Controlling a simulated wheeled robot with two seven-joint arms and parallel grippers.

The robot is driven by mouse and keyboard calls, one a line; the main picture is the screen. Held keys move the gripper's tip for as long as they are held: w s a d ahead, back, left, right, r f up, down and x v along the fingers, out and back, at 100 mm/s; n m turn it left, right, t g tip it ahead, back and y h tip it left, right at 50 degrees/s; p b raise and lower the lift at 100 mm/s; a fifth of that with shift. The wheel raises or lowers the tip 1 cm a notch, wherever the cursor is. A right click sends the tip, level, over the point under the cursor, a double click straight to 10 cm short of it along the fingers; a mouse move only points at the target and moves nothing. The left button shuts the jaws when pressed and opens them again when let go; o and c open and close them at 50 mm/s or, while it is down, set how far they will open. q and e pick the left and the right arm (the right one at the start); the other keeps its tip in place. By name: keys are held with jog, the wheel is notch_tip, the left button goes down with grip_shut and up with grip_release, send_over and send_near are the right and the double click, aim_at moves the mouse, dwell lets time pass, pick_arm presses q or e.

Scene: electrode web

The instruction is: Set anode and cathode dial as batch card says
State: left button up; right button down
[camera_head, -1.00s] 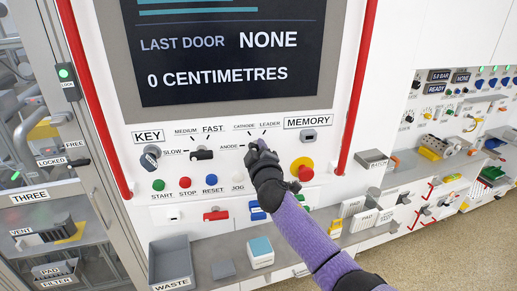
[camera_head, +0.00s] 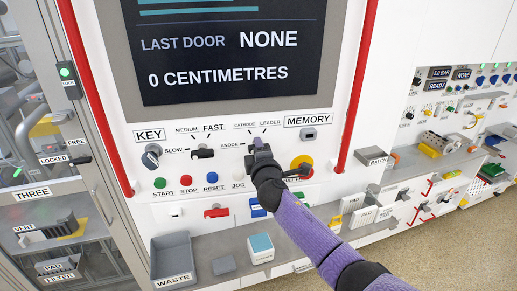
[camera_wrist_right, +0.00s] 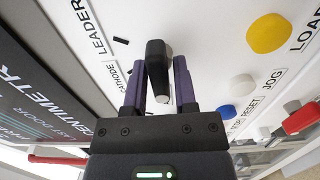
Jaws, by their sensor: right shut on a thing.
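The dial (camera_wrist_right: 156,60) marked anode, cathode and leader is a black knob on the white panel. My right gripper (camera_wrist_right: 159,80) has its two fingers on either side of the knob in the right wrist view, and is shut on it. In the head view my right gripper (camera_head: 260,152) covers most of this dial. The labels ANODE, CATHODE and LEADER ring its top and left; its exact setting is hard to tell. The batch holder (camera_head: 376,162) is at the right, and I cannot read a card there. My left gripper is not in view.
The screen (camera_head: 215,50) above reads LAST DOOR NONE and 0 CENTIMETRES. A speed dial (camera_head: 202,153) and a key switch (camera_head: 152,156) are to the left. Red rails (camera_head: 358,85) flank the panel.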

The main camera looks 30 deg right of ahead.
dwell(0.4)
jog(key=c, duration=0.6)
grip_release()
jog(key=v, duration=1)
jog(key=shift+f, duration=0.1)
